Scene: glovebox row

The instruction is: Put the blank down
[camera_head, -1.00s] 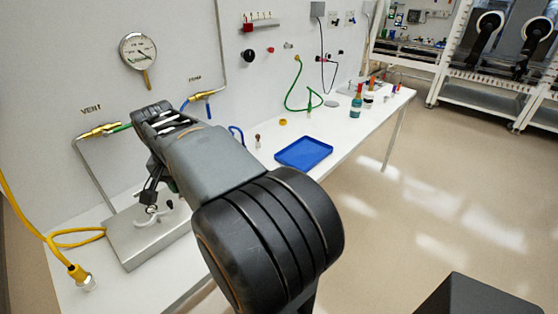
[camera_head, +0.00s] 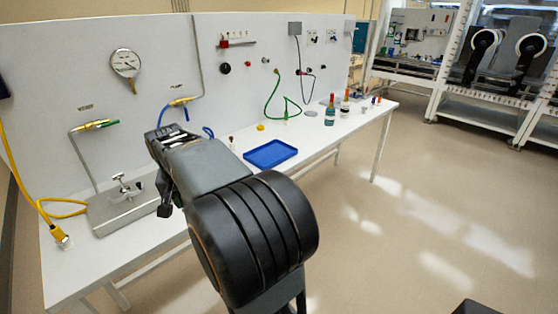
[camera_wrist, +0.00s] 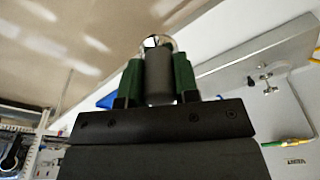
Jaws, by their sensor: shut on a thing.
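In the wrist view my gripper (camera_wrist: 158,75) has its green-padded fingers closed on a dark grey cylindrical piece, which I take to be the blank (camera_wrist: 159,82). A thin bright ring shows at its far end; I cannot tell whether it is part of the blank. In the head view my arm hides the blank and most of the gripper. The gripper end hangs off the bench's front edge side, right of the steel plate with its clamp (camera_head: 125,207). That plate also shows in the wrist view (camera_wrist: 230,75).
A yellow hose (camera_head: 30,190) is at the left. A gauge (camera_head: 126,63) and fittings are on the back panel. Open floor lies right.

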